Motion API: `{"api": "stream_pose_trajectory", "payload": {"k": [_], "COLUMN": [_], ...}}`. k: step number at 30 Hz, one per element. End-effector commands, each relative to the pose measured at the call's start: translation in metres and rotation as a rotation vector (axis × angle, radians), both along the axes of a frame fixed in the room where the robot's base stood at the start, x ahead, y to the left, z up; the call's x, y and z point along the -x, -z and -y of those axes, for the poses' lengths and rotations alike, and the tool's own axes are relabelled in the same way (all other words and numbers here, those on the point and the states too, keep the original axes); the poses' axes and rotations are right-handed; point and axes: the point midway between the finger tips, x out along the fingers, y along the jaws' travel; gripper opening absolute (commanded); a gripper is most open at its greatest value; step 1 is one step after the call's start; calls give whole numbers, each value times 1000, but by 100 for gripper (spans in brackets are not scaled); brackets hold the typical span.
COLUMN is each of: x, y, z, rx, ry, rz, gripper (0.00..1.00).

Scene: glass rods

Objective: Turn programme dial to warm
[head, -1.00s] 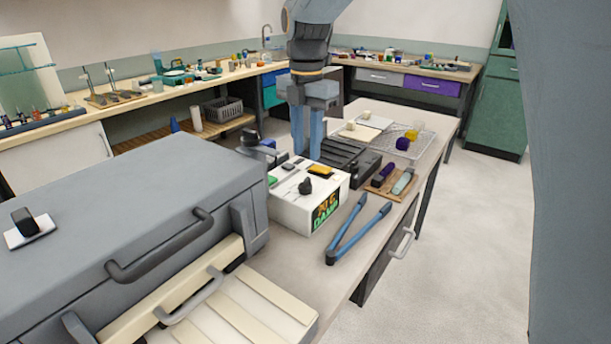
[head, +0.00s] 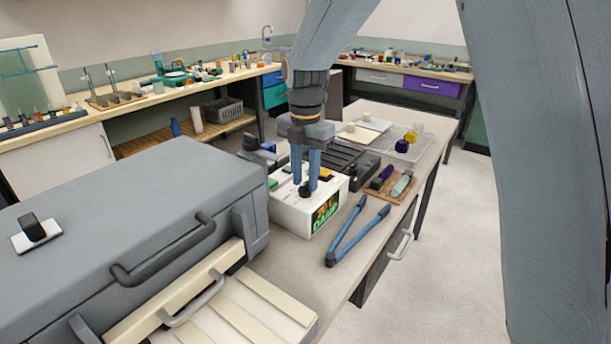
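A white control box (head: 290,218) stands on the bench, with a black knob-like dial (head: 306,191) on its top. A small dark screen on its front (head: 325,213) shows an orange line over a green word that looks like "DAMP". My gripper (head: 306,182) points straight down over the box. Its two blue fingers are apart, with a narrow gap between them, and their tips are at the dial. They partly cover the dial, and I cannot tell whether they touch it.
A large grey lidded case (head: 130,200) with a dark handle is at the left, with another black knob (head: 35,228) on top. Blue-handled tongs (head: 345,235) lie right of the box. A wire rack (head: 405,148) stands behind. The floor at the right is clear.

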Motion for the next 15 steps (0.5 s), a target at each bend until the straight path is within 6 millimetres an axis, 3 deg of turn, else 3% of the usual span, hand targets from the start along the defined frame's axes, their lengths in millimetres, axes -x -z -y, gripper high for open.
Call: {"api": "stream_pose_trajectory", "payload": {"k": [1,5,15], "x": [0,0,0], "y": [0,0,-1], "z": [0,0,0], "rx": [0,0,0], "ry": [0,0,26], "rz": [0,0,0], "gripper": [21,0,0]}}
